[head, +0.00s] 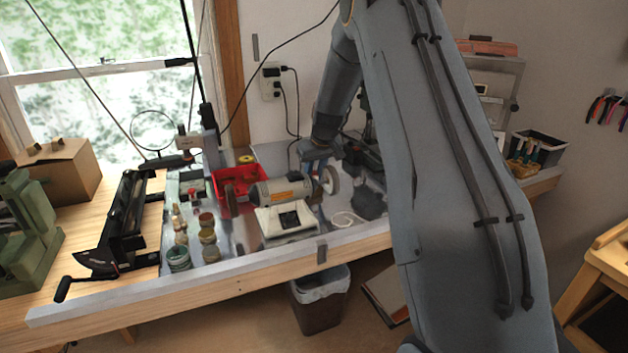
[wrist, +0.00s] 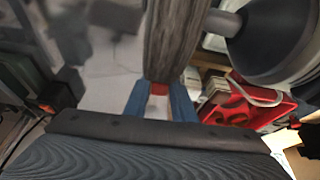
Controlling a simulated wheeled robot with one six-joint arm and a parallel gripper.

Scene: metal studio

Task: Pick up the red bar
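My gripper (wrist: 158,88) points away from the wrist camera, its two blue fingers apart. A small red piece (wrist: 159,89), which may be the end of the red bar, shows between the fingertips. It seems to fill the gap there, but I cannot tell whether the fingers touch it or it lies beyond them. The rest of it is hidden. In the head view my gripper (head: 318,162) is low over the workbench, by the right wheel of the bench grinder. No red bar can be made out there.
The bench grinder (head: 282,192) stands close to my gripper. A grey-brown wheel-like shape (wrist: 175,38) fills the wrist view just past the fingertips. A red bin (head: 228,196) stands left of the grinder, with several jars (head: 208,236) in front. A dark machine (head: 368,198) stands to the right.

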